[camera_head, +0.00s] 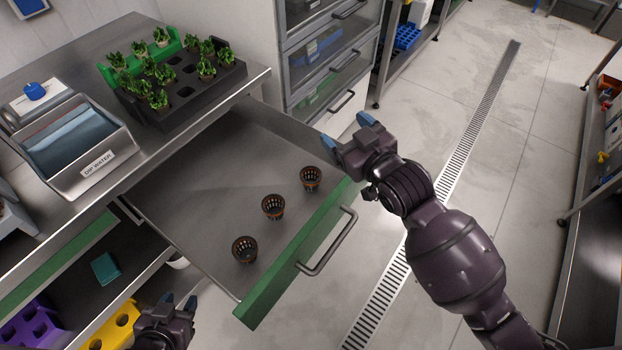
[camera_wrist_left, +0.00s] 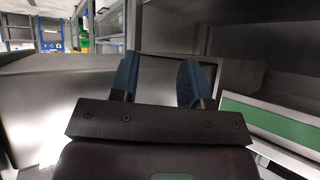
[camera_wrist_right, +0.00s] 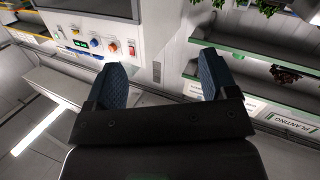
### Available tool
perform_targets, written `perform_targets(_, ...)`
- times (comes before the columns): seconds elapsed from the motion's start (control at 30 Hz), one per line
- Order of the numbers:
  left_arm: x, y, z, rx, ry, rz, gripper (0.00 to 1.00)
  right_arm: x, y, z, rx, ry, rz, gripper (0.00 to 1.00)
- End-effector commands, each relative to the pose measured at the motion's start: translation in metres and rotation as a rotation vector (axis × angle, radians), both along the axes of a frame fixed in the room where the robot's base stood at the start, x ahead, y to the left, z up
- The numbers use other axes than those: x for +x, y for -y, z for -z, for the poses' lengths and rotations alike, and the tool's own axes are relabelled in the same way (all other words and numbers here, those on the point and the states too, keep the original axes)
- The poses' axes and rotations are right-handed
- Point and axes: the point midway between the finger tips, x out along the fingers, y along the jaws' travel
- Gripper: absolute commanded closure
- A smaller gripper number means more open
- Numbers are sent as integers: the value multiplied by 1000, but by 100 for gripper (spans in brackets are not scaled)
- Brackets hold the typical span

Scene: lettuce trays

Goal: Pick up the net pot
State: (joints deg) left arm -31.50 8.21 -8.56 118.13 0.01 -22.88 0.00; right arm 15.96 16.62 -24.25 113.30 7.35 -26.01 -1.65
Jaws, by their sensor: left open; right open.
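Three brown slotted net pots stand upright in a row in the open metal drawer (camera_head: 190,185): a near one (camera_head: 244,249), a middle one (camera_head: 273,207) and a far one (camera_head: 311,178). My right gripper (camera_head: 345,133) is open and empty, above and beyond the far pot near the drawer's far right corner. It also shows open in the right wrist view (camera_wrist_right: 168,85). My left gripper (camera_head: 180,303) is open and empty at the bottom of the head view, left of the drawer's green front. It also shows open in the left wrist view (camera_wrist_left: 158,80). No pot shows in either wrist view.
A black tray (camera_head: 190,100) with seedlings stands on the counter beside a dip water bin (camera_head: 75,150). The drawer has a green front (camera_head: 265,292) with a bar handle (camera_head: 330,245). A cabinet (camera_head: 325,60) stands behind.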

Motion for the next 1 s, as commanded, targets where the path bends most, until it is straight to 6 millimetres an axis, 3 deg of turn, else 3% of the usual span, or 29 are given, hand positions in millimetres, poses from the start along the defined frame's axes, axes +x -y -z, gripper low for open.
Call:
perform_targets(0.13, -2, -1, 6, 4, -8, 5, 57, 18, -47, -23, -55, 42, -125, 21)
perform_targets(0.27, -4, -3, 10, 9, -17, 7, 57, 25, -86, -31, -155, 49, -243, 21)
perform_targets(0.4, -6, -4, 17, 13, -29, 11, 57, 25, -126, -20, -347, 28, -402, 21)
perform_targets(0.53, -6, -4, 19, 13, -31, 12, 57, 19, -150, 4, -584, -4, -574, 21)
perform_targets(0.67, -2, -3, 18, 12, -26, 14, 57, 14, -157, 30, -845, -36, -757, 21)
perform_targets(0.77, -1, -2, 21, 10, -27, 14, 57, 12, -151, 48, -1046, -65, -900, 21)
perform_targets(1.0, 3, 0, 22, 7, -24, 15, 57, 18, -108, 66, -1443, -163, -1218, 21)
